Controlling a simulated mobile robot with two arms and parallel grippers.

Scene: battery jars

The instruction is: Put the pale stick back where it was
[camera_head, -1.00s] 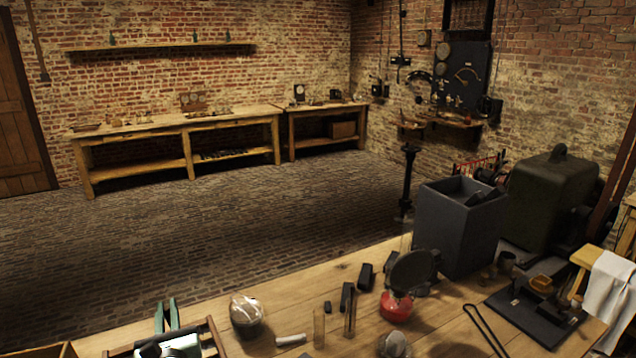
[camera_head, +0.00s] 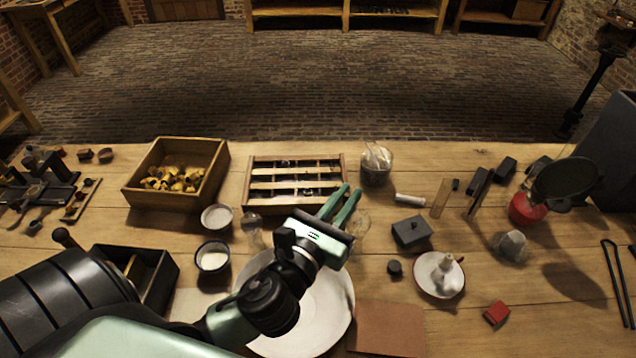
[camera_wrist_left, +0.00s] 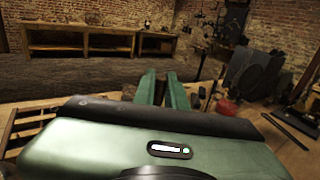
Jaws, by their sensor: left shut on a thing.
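My left gripper (camera_head: 336,206) is held over the table, in front of the right end of a slatted wooden rack (camera_head: 246,190). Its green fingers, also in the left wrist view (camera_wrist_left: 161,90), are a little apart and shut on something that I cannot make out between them. A short white stick (camera_head: 409,199) lies on the table to their right. A pale tan strip (camera_head: 441,198) is beside it. A glass jar (camera_head: 376,168) behind the gripper has pale pieces in its top. A clear glass vessel (camera_head: 360,224) is partly hidden by the gripper. My right gripper is out of view.
A large white plate (camera_head: 335,318) lies below the arm. A wooden box of yellowish pieces (camera_head: 208,196) stands at left. A dark lidded box (camera_head: 412,232), a saucer (camera_head: 457,283) and a red block (camera_head: 497,312) are at right. The table's back edge is mostly clear.

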